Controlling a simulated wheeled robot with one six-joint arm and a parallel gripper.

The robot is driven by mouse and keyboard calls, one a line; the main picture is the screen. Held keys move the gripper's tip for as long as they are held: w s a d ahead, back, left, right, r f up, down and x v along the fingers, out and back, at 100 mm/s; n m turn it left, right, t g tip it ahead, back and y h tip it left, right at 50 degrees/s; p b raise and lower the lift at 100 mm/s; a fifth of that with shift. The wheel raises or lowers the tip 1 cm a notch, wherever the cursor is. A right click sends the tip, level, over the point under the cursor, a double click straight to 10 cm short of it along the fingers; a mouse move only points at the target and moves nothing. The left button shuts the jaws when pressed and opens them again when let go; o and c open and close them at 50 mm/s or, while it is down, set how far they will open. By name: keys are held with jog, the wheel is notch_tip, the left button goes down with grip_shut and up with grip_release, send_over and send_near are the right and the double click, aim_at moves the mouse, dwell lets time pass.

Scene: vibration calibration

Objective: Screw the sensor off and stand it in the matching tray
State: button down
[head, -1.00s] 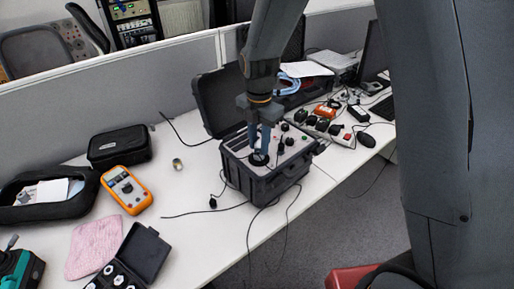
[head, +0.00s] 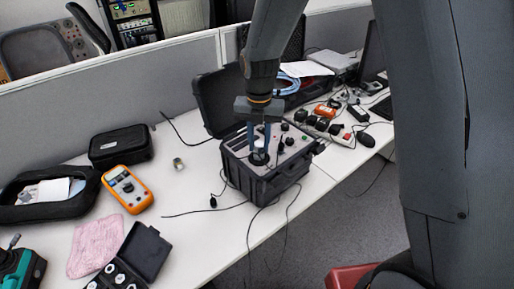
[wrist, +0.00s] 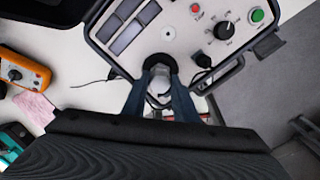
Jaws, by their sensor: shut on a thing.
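My gripper (head: 260,152) points down at the top panel of the dark calibrator case (head: 262,185). It is shut on the sensor (wrist: 160,85), a small pale metallic cylinder between the two blue fingers in the wrist view. The sensor is at the round black shaker mount (wrist: 160,62); I cannot tell whether it is still threaded on. The fingers hide part of it. A small open black case (head: 148,250) with several white-and-metal pieces in round slots lies at the lower left; I cannot tell which tray matches.
Several knobs and buttons (wrist: 224,29) stand on the panel near my gripper. Cables cross the table in front of the case. An orange multimeter (head: 127,190), pink cloth (head: 96,246), black pouch (head: 120,147) and small metal piece (head: 178,163) lie left. Bare table separates them.

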jog(key=shift+w+a, duration=0.15)
jog(key=shift+a, duration=0.05)
jog(key=n, duration=0.4)
jog(key=c, duration=1.4)
grip_release()
jog(key=shift+a, duration=0.15)
jog(key=shift+o, duration=0.7)
jog(key=shift+d, duration=0.25)
jog(key=shift+m+p, duration=0.65)
jog(key=shift+m, duration=1.35)
jog(key=shift+d+m, duration=0.1)
jog(key=shift+m, duration=0.2)
